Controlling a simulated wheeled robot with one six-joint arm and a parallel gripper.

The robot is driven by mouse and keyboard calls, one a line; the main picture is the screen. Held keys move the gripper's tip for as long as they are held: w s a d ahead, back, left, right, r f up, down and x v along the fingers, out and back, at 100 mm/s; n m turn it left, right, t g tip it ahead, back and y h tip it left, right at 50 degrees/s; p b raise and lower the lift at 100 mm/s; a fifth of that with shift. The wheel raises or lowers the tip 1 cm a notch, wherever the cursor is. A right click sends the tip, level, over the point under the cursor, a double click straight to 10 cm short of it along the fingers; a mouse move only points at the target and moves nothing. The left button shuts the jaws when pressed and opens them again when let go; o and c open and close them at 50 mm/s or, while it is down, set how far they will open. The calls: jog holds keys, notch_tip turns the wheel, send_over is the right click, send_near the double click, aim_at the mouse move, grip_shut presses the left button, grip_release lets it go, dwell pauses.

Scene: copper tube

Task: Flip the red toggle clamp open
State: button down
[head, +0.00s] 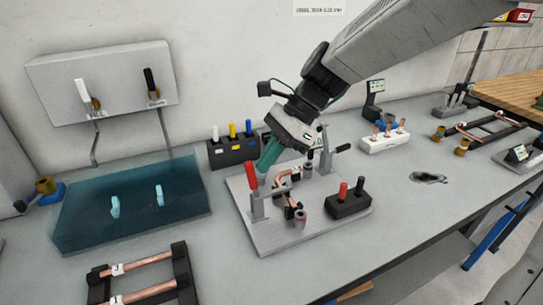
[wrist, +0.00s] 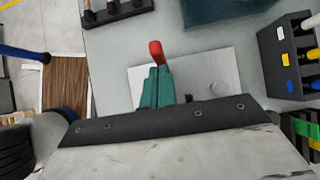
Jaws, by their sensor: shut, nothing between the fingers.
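The red toggle clamp's handle (head: 251,176) stands roughly upright above its grey metal post (head: 258,206), on the left side of the pale fixture plate (head: 270,240). My gripper (head: 266,163) has teal fingers, shut and empty, just behind and to the right of the red handle in the head view. In the wrist view the red handle (wrist: 156,50) shows just beyond the tips of my gripper (wrist: 155,72); I cannot tell whether they touch. Bent copper tube (head: 288,176) sits in the fixture. The fingers and wrist hide much of the clamp in the wrist view.
A second clamp with a black handle (head: 342,148) stands on the plate's far right. A black block (head: 348,204) with red and black grips sits at its right front. A dark holder (head: 233,150) is behind.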

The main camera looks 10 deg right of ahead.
aim_at(247, 163)
jog(key=shift+s+a+r+h, duration=0.1)
jog(key=shift+s+a+h, duration=0.05)
jog(key=shift+a+h, duration=0.3)
jog(key=shift+s+a+r+h, duration=0.1)
jog(key=shift+a+h, duration=0.3)
jog(key=shift+h, duration=0.05)
jog(key=shift+s+a+t+h, duration=0.2)
jog(key=shift+a+t+h, duration=0.1)
jog(key=shift+a+h, duration=0.3)
jog(key=shift+s+a+t+h, duration=0.15)
jog(key=shift+a+t+h, duration=0.15)
jog(key=shift+a+h, duration=0.3)
jog(key=s+a+f+t+h, duration=0.2)
jog(key=a+f+h, duration=0.3)
jog(key=a+h, duration=0.2)
jog(key=shift+f+t+h, duration=0.3)
jog(key=shift+f+h, duration=0.1)
jog(key=shift+h, duration=0.8)
jog(key=shift+s+a+f, duration=0.1)
jog(key=shift+f, duration=0.05)
